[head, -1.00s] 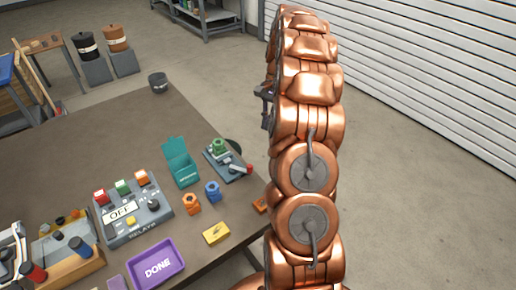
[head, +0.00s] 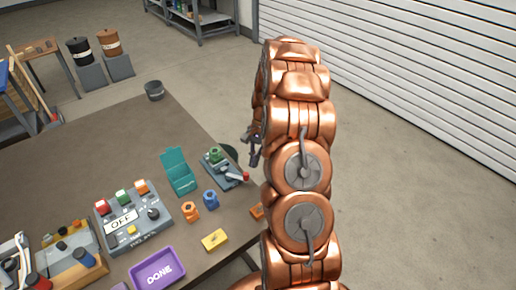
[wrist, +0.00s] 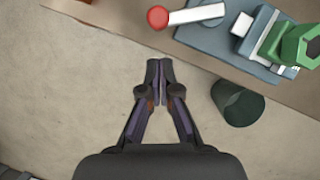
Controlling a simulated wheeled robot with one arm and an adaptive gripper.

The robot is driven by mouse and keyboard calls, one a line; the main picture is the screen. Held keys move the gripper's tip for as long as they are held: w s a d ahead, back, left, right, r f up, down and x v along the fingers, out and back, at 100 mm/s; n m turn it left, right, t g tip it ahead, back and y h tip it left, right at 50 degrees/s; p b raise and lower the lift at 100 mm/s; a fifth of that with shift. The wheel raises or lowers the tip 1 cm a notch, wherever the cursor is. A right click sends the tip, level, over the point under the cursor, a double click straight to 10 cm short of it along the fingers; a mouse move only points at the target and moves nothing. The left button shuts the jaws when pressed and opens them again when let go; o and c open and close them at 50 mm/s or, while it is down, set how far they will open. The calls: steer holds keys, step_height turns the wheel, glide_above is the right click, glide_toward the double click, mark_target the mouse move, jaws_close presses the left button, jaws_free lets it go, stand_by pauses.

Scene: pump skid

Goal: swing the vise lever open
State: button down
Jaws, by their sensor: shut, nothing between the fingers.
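The vise (head: 212,169) sits near the right edge of the table, with a grey base and a green nut-shaped part (head: 215,155). Its pale lever (head: 234,174) ends in a red knob (head: 246,176) that points toward the table's edge. In the wrist view the lever (wrist: 197,15) and red knob (wrist: 157,18) lie at the top, and the vise base (wrist: 222,42) is at the upper right. My gripper (wrist: 160,65) is shut and empty, below the knob in that view and apart from it, with floor behind. In the head view my gripper (head: 254,150) hangs near the vise, partly hidden by my arm.
A dark green bin (wrist: 238,103) stands on the floor beside the table (head: 110,130). A teal open box (head: 180,175), orange and blue nuts, a yellow block (head: 215,240) and a relay panel (head: 130,215) stand left of or below the vise. The floor to the right is clear.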

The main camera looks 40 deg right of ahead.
steer(key=shift+s+a+p, duration=0.25)
steer(key=shift+a, duration=0.35)
steer(key=shift+s+a+p, duration=0.2)
steer(key=shift+a, duration=0.35)
